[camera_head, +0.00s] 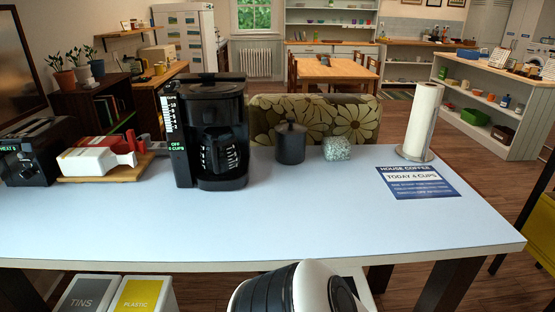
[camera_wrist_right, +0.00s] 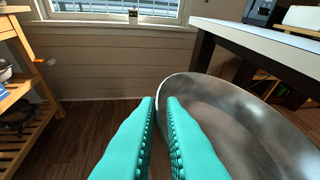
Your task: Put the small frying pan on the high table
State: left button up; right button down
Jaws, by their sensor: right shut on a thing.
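A grey metal pan (camera_wrist_right: 235,115) fills the right side of the right wrist view, its rim curving past my fingertips. My right gripper (camera_wrist_right: 159,100) has teal ribbed fingers, close together at the pan's near rim; it is shut on the pan. The exact grip between the fingers is hidden. The pan is beside and below a table with a pale top and dark legs. The pale blue table (camera_head: 300,230) lies across the head view; its edge also shows in the right wrist view (camera_wrist_right: 265,38). The pan and both grippers are out of the head view.
On the table stand a coffee maker (camera_head: 210,135), a black canister (camera_head: 291,143), a jar (camera_head: 337,148), a paper towel roll (camera_head: 422,120), a blue card (camera_head: 417,182), a toaster (camera_head: 32,152) and a board (camera_head: 105,172). The front middle is clear. Bins (camera_head: 140,295) stand below.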

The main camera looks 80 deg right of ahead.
aim_at(106, 231)
jog(key=i+j+z, duration=0.1)
jog(key=z, duration=0.35)
jog(key=i+j+z, duration=0.15)
jog(key=z, duration=0.35)
jog(key=i+j+z, duration=0.25)
jog(key=z, duration=0.2)
jog(key=j+z, duration=0.25)
jog(key=z, duration=0.25)
jog(key=i+j+z, duration=0.1)
jog(key=j+z, duration=0.35)
jog(key=j, duration=0.45)
jog(key=j+z, duration=0.45)
jog(key=j, duration=0.45)
